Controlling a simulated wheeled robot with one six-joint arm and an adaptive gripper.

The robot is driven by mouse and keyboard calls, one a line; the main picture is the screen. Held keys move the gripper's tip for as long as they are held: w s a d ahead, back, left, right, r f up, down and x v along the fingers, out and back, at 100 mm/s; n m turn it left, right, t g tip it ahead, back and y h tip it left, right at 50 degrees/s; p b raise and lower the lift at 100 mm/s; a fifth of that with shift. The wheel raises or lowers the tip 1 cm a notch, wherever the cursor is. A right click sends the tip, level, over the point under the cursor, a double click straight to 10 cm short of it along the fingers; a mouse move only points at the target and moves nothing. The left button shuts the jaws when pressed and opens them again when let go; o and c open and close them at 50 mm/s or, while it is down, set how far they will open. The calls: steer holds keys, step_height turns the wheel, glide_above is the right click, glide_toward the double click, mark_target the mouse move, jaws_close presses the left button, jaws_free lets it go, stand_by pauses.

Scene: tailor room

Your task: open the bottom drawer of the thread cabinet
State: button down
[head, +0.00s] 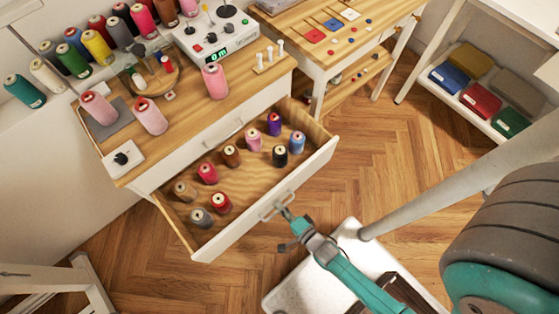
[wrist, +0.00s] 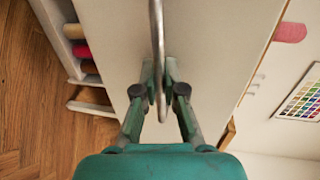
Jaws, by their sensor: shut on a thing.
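The thread cabinet (head: 185,158) stands at the centre left of the head view. Its bottom drawer (head: 232,240) is pulled well out, and several thread spools stand inside on its wooden floor. The drawer above it, with its own handle (head: 237,129), is shut. My gripper (head: 285,211) is at the bottom drawer's front, shut on the bar handle (head: 268,211). In the wrist view, the handle (wrist: 157,35) runs between the two green fingers of my gripper (wrist: 160,92), in front of the pale drawer front (wrist: 215,45).
Spools and a white device (head: 215,35) stand on the cabinet top. A wooden table (head: 335,25) is behind it, and a shelf with folded fabrics (head: 480,100) is at the right. Bare wood floor (head: 375,145) lies to the drawer's right. A white frame (head: 85,275) is at lower left.

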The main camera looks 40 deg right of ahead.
steer(key=c, duration=1.2)
jaws_free()
steer(key=shift+c, duration=0.2)
